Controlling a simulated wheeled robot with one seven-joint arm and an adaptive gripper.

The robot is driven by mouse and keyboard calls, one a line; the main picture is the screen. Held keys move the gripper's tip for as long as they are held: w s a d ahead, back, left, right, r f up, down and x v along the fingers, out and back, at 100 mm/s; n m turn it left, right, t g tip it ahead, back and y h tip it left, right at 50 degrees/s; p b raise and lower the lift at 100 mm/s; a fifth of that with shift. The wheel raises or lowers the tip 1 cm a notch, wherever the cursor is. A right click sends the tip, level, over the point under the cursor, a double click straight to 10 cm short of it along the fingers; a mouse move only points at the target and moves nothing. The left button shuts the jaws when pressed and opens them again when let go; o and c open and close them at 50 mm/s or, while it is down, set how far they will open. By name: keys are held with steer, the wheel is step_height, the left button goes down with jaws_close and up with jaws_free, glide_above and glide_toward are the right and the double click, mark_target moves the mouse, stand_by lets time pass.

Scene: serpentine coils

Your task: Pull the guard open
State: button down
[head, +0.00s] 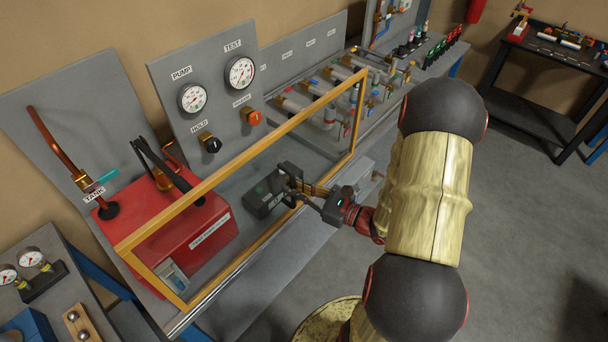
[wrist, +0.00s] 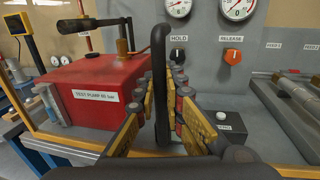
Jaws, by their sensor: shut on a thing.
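The guard (head: 240,150) is a yellow-orange frame around a clear panel. It stands in front of the red test pump and the gauge panel, and its lower rail (wrist: 70,142) crosses the wrist view. A black upright handle (wrist: 159,75) stands in the middle of the wrist view. My gripper (head: 302,188) is at the guard's front side in the head view. In the wrist view its yellow-padded fingers (wrist: 162,110) lie on both sides of the handle, shut on it.
Behind the guard are the red pump (head: 195,235), a grey panel (head: 215,110) with two gauges and two knobs, and a small dark box (head: 262,198) with a button. A side bench (head: 60,310) stands at left.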

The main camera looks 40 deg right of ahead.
mark_target(268, 191)
steer(key=shift+s+a, duration=0.2)
steer(key=shift+a, duration=0.55)
steer(key=shift+s+a, duration=0.15)
steer(key=shift+a, duration=0.6)
steer(key=shift+s+a, duration=0.2)
steer(key=shift+a, duration=0.55)
steer(key=c, duration=1.9)
jaws_free()
steer(key=v, duration=1.2)
